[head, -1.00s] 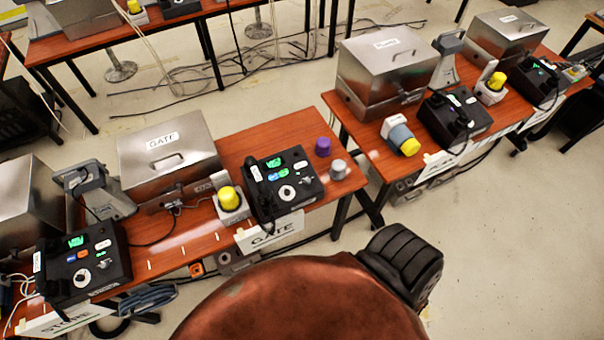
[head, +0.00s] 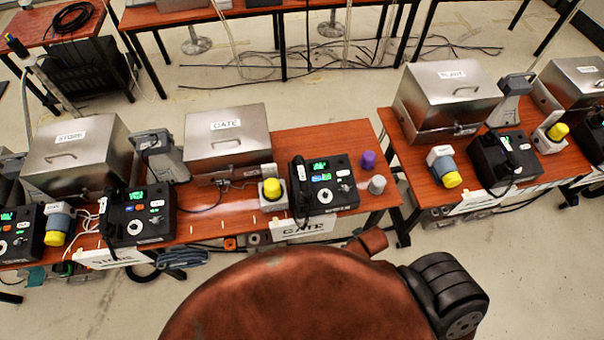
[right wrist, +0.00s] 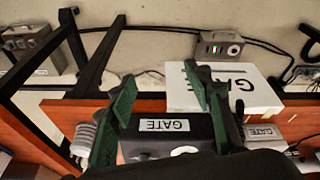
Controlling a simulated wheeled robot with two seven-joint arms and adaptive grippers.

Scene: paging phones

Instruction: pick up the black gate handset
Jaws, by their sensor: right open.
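The black gate handset (head: 301,189) rests upright along the left side of the black gate phone (head: 338,190), which has a green screen and a round dial. The phone stands near the front edge of the red-brown table, above a white GATE sign (head: 303,227). In the right wrist view, my right gripper (right wrist: 158,76) is open, its two green fingers spread with nothing seen between them. Beyond them are the GATE-labelled phone (right wrist: 160,140) and the GATE sign (right wrist: 222,90). I cannot make out the handset there. My left gripper is not in view.
A yellow-topped device (head: 271,192) stands close left of the handset. Purple (head: 368,160) and grey (head: 376,185) knobs stand right of the phone. A steel GATE box (head: 227,140) is behind. The store phone (head: 140,217) sits further left. A gap separates the right-hand table (head: 425,187).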

